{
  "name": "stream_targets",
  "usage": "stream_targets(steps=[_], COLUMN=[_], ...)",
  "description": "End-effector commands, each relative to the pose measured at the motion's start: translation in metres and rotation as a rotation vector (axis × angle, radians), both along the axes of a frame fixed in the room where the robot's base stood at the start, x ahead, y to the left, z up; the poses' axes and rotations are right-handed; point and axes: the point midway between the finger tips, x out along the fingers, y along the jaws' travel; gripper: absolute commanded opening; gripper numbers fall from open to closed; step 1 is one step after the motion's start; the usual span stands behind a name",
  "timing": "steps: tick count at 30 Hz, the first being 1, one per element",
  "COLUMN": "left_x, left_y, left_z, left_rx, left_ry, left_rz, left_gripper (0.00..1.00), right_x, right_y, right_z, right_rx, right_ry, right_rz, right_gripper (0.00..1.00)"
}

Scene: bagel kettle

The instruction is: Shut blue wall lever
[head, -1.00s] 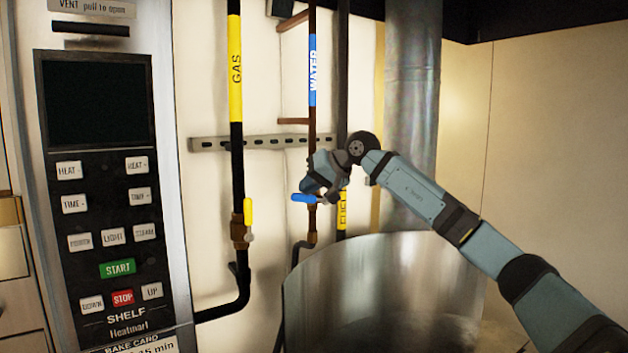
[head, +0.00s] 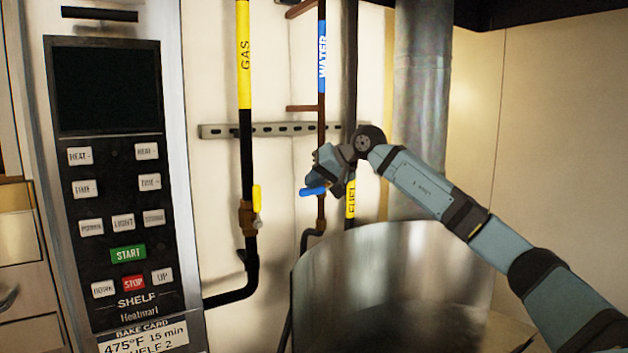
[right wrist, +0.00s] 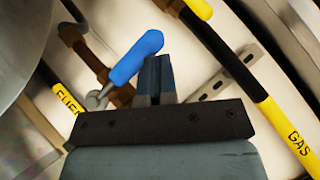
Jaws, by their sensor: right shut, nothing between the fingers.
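The blue wall lever (head: 313,191) sits on the brown water pipe (head: 321,110) and points left in the head view, close to level. My right gripper (head: 318,178) is shut and empty, right at the lever, and partly hides its pivot end. In the right wrist view the blue lever (right wrist: 137,58) lies just left of my shut fingertips (right wrist: 157,72), alongside them. I cannot tell whether they touch. The valve and its brown pipe (right wrist: 84,52) show behind it. My left gripper is not in view.
A yellow lever (head: 257,199) is on the black gas pipe (head: 245,130) to the left. A fuel pipe (head: 350,200) runs just behind my right wrist. A large metal kettle (head: 350,265) stands below my arm. An oven control panel (head: 120,220) is at the left.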

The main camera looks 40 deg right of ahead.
Motion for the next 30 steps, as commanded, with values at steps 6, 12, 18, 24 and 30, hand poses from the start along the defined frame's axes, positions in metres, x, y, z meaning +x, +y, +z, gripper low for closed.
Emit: stream_targets(steps=[6,12,18,24,30], left_x=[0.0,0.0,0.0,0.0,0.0], left_y=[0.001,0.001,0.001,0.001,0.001], left_z=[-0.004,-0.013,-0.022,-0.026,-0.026], left_rx=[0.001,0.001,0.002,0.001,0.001], left_ry=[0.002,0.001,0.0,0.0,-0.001], left_rz=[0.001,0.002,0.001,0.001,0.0], left_gripper=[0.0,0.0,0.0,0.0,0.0], right_x=[-0.005,-0.031,-0.067,-0.093,-0.104], right_y=[-0.002,-0.015,-0.03,-0.041,-0.045], right_z=[0.001,0.021,0.049,0.07,0.079], right_rx=[-0.001,-0.002,-0.002,0.0,0.001], right_ry=[0.001,-0.002,-0.003,-0.002,-0.001], right_rz=[0.0,-0.002,-0.001,-0.002,0.0], right_gripper=[0.0,0.0,0.0,0.0,0.0])
